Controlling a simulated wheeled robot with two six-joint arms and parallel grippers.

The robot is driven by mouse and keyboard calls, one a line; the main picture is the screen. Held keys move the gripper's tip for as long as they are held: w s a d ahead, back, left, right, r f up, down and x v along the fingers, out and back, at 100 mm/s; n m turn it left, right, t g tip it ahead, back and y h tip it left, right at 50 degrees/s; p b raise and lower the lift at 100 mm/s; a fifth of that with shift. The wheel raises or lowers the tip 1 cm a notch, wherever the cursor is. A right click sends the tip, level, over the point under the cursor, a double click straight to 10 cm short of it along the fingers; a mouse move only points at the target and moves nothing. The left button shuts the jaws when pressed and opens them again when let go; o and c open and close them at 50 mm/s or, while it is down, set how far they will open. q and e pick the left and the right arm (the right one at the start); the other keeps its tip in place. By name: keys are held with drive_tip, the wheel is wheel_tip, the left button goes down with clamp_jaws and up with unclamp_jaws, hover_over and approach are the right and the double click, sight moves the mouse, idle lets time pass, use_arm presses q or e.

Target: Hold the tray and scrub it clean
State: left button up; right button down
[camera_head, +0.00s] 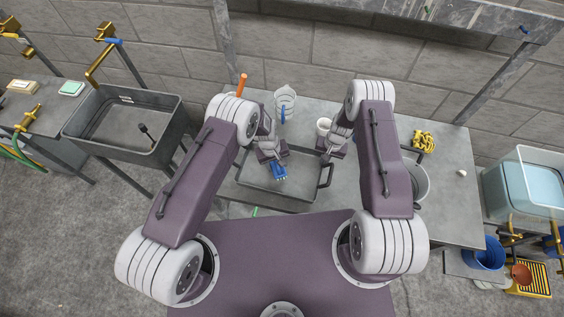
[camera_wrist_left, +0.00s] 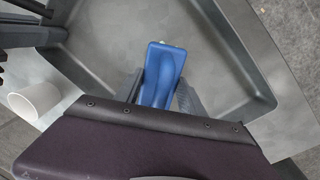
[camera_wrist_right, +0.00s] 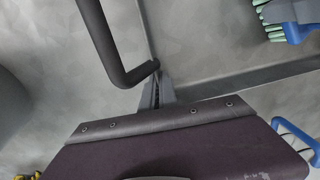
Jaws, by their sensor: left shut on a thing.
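The grey tray (camera_head: 262,190) lies on the table in front of me, with a dark handle (camera_head: 325,176) at its right end. My left gripper (camera_wrist_left: 160,95) is shut on a blue brush (camera_wrist_left: 160,75), held over the tray's floor; it also shows in the head view (camera_head: 279,171). Pale green bristles of the brush (camera_wrist_right: 290,22) show in the right wrist view. My right gripper (camera_wrist_right: 157,92) is at the tray's right side, its fingers close together on the rim beside the end of the handle (camera_wrist_right: 112,55). The fingertips are partly hidden.
A clear jug with a blue handle (camera_head: 284,100) and a white cup (camera_head: 323,126) stand behind the tray. Yellow gloves (camera_head: 424,140) and a pale bucket (camera_head: 420,186) are to its right. A dark sink (camera_head: 125,125) stands at the left. The right part of the table is mostly clear.

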use_arm(q)
drive_tip(key=shift+s+a+r, duration=0.1)
drive_tip(key=shift+s+a, duration=0.15)
drive_tip(key=shift+a, duration=0.7)
drive_tip(key=shift+s+a+r, duration=0.1)
drive_tip(key=shift+s+a, duration=0.1)
drive_tip(key=shift+a, duration=0.75)
use_arm(e)
drive_tip(key=shift+w, duration=0.1)
use_arm(q)
drive_tip(key=shift+w+d+f, duration=0.1)
drive_tip(key=shift+w+d, duration=0.2)
drive_tip(key=shift+d, duration=1.1)
drive_tip(key=shift+w+d+f, duration=0.1)
drive_tip(key=shift+w+d, duration=0.2)
drive_tip(key=shift+d, duration=1.05)
drive_tip(key=shift+w+d+f, duration=0.1)
drive_tip(key=shift+w+d, duration=0.2)
drive_tip(key=shift+d, duration=1.1)
drive_tip(key=shift+r, duration=0.1)
wheel_tip(320, 180, up, 12)
drive_tip(key=shift+r, duration=0.25)
use_arm(e)
drive_tip(key=c, duration=1.6)
unclamp_jaws()
